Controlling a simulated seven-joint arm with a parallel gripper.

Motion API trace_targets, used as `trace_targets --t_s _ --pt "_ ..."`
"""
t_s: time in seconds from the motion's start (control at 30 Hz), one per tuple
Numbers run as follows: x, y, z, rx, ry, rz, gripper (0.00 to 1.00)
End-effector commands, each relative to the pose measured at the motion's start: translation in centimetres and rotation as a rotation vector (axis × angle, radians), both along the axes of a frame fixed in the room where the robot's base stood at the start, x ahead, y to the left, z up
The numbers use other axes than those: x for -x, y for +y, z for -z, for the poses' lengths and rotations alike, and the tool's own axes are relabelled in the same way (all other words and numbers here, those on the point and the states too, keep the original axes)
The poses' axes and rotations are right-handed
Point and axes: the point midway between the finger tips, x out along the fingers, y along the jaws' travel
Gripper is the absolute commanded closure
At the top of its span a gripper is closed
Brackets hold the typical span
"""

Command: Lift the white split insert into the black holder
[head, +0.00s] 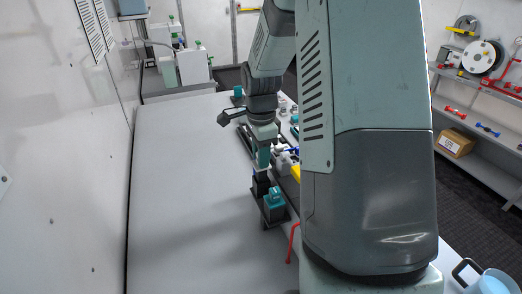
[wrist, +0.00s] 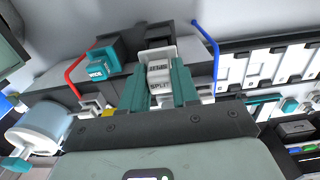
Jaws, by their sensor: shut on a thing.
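The white split insert (wrist: 159,76), marked SPLIT, sits between the two teal fingers of my gripper (wrist: 159,88) in the wrist view. My gripper is shut on it. The black holder (wrist: 158,32) shows just beyond the insert's far end, in line with it. From this angle I cannot tell whether the insert is inside the holder or only in front of it. In the head view my gripper (head: 262,168) points down over a black holder (head: 261,187); the insert cannot be made out there.
A teal insert (wrist: 99,66) sits in a neighbouring black holder, also seen in the head view (head: 274,204). A red tube (wrist: 76,72) and a blue tube (wrist: 211,42) flank the holders. White-slotted racks (wrist: 268,66) lie to the right. The grey table (head: 185,190) is clear at left.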

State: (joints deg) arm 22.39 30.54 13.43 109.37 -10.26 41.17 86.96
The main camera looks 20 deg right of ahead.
Motion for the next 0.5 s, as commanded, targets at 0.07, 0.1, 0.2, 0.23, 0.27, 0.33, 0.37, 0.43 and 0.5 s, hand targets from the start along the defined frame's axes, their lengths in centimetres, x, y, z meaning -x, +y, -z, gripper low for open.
trace_targets --t_s 0.07,0.1,0.2,0.23,0.27,0.33,0.37,0.43,0.5 --pt "0.00 -0.02 0.14 0.000 0.000 0.000 1.00" --pt "-0.01 -0.02 0.15 0.000 -0.001 0.000 1.00" --pt "-0.01 -0.03 0.13 0.000 -0.001 0.000 1.00" --pt "-0.01 -0.03 0.12 0.000 -0.001 0.000 1.00" --pt "-0.01 -0.02 0.12 0.000 -0.001 0.000 1.00" --pt "0.00 -0.02 0.22 0.000 0.000 0.000 1.00" --pt "0.00 -0.02 0.31 0.000 0.000 0.000 1.00" --pt "0.01 -0.01 0.65 0.000 0.001 0.000 1.00" --pt "-0.01 0.01 1.07 0.000 0.000 0.000 1.00"
